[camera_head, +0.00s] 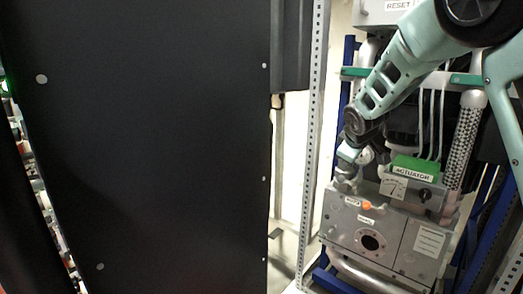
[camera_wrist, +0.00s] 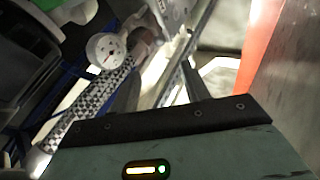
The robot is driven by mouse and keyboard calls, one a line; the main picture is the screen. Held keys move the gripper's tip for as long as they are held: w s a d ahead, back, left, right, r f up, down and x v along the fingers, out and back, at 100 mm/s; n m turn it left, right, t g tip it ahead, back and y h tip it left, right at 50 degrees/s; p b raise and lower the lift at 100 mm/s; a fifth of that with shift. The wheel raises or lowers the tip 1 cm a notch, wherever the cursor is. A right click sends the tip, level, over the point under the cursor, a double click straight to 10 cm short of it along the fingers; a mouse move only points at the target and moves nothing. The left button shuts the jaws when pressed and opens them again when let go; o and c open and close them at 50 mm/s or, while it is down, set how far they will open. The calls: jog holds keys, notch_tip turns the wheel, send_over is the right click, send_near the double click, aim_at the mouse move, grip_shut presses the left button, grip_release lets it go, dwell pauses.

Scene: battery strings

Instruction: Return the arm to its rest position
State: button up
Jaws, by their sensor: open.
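My arm (camera_head: 400,75), pale green, reaches in from the upper right of the head view and bends down toward the grey actuator box (camera_head: 385,240). My gripper (camera_head: 345,180) is at the upper left corner of that box; whether it touches the box cannot be told. In the wrist view my gripper (camera_wrist: 160,85) shows two dark fingers spread apart, with nothing held between them. The fingertips are small and partly blurred in both views.
A large black panel (camera_head: 150,150) fills the left of the head view. A perforated metal post (camera_head: 314,120) stands beside it. A green actuator label (camera_head: 414,169) tops the box. A braided hose (camera_wrist: 90,110) and round gauge (camera_wrist: 106,50) are close in the wrist view.

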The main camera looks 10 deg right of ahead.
jog(key=s+a+g+y+p, duration=0.3)
jog(key=s+a+g+y, duration=0.1)
jog(key=s+a, duration=1.7)
jog(key=s+a+g+p, duration=0.1)
jog(key=s+a+g, duration=0.2)
jog(key=s, duration=1.7)
jog(key=shift+s+a+f+n+p, duration=0.2)
jog(key=shift+a+f+n+p, duration=0.1)
jog(key=shift+a+n+p, duration=0.15)
jog(key=shift+a, duration=0.1)
